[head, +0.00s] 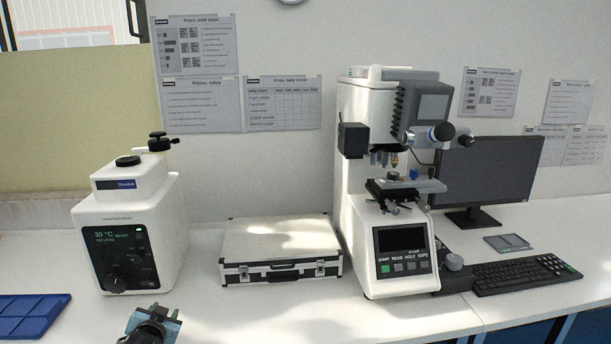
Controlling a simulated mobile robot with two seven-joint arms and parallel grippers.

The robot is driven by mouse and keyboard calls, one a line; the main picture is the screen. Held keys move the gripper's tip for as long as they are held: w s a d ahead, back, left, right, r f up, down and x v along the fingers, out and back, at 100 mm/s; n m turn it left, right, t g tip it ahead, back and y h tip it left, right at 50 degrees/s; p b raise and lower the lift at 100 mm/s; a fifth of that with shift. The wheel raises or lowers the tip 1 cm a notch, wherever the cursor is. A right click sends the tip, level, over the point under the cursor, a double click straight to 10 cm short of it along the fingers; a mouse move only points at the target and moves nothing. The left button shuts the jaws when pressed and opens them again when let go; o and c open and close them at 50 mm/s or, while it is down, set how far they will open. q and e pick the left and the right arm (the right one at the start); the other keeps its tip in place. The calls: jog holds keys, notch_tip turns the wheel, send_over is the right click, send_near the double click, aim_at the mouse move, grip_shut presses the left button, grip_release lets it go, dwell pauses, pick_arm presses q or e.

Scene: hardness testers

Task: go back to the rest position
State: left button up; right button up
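One gripper, my left (152,322), shows at the bottom edge of the head view, left of centre. Only its dark top part with teal pieces is in view, above the front part of the white bench (250,318). It is in front of the white press (130,235) and apart from it. My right gripper is not in view.
The hardness tester (365,200) stands right of centre, with a closed white case (280,252) to its left. A blue tray (30,316) lies at the far left. A monitor (488,172) and keyboard (525,274) are at right. The bench front centre is clear.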

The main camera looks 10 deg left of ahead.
pick_arm(q)
jog(key=w+d+r+m+t+h, duration=0.1)
jog(key=d+r+m+t+h, duration=0.1)
jog(key=d+h, duration=0.15)
jog(key=s+d+f+g+h, duration=0.1)
jog(key=s+d+f+g, duration=0.1)
jog(key=s+d+f, duration=0.5)
jog(key=s+d+f+g, duration=0.1)
jog(key=s+d+f, duration=0.2)
jog(key=s+f, duration=0.75)
jog(key=s+d+f+g, duration=0.1)
jog(key=s+d, duration=0.2)
jog(key=s, duration=0.6)
jog(key=s+d+n+g+h, duration=0.1)
jog(key=s+d, duration=0.1)
jog(key=s, duration=0.7)
jog(key=s+d+f+g, duration=0.1)
jog(key=s+d, duration=0.2)
jog(key=s, duration=0.6)
jog(key=shift+s+d+f+h, duration=0.3)
jog(key=shift+h, duration=0.05)
jog(key=shift+n, duration=0.3)
